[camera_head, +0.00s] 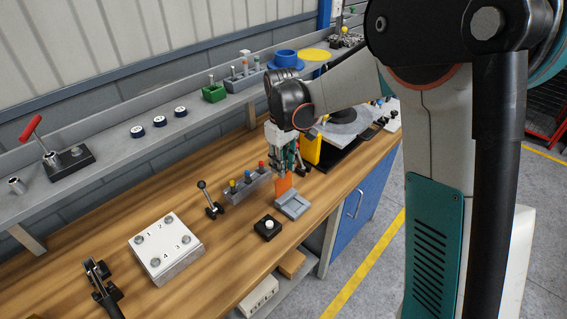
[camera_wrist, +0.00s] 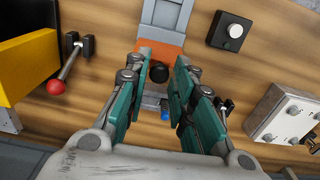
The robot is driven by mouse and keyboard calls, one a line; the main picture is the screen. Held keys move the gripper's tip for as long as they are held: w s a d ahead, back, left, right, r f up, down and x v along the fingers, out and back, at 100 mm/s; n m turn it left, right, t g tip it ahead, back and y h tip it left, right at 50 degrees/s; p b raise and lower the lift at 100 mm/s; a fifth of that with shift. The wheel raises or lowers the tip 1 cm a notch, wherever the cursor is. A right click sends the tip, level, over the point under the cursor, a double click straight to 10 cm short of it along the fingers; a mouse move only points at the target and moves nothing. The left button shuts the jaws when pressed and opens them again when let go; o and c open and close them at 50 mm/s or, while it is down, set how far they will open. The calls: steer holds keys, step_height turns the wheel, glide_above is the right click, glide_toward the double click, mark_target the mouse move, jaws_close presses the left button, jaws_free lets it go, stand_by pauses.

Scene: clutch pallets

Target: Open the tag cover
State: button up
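The orange tag cover (camera_head: 284,188) stands roughly upright at the back edge of its grey base (camera_head: 293,207) on the bench. In the wrist view the cover (camera_wrist: 155,52) is an orange band just beyond my fingertips, with the grey base (camera_wrist: 168,14) above it. My gripper (camera_head: 287,160) is above and behind the cover. In the wrist view my gripper (camera_wrist: 160,75) has its teal fingers apart, with nothing clearly held between them. A round black knob (camera_wrist: 158,72) shows between the fingertips. I cannot tell whether a finger touches the cover.
A grey block with coloured knobs (camera_head: 248,187) stands close left of the cover. A black box with a white button (camera_head: 267,228) is in front. A black-knobbed lever (camera_head: 210,200) and numbered plate (camera_head: 165,247) stand further left. A red-balled lever (camera_wrist: 66,74) is left in the wrist view.

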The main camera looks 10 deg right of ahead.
steer(key=shift+o, duration=0.3)
step_height(320, 180, up, 12)
stand_by(0.6)
steer(key=shift+c, duration=0.2)
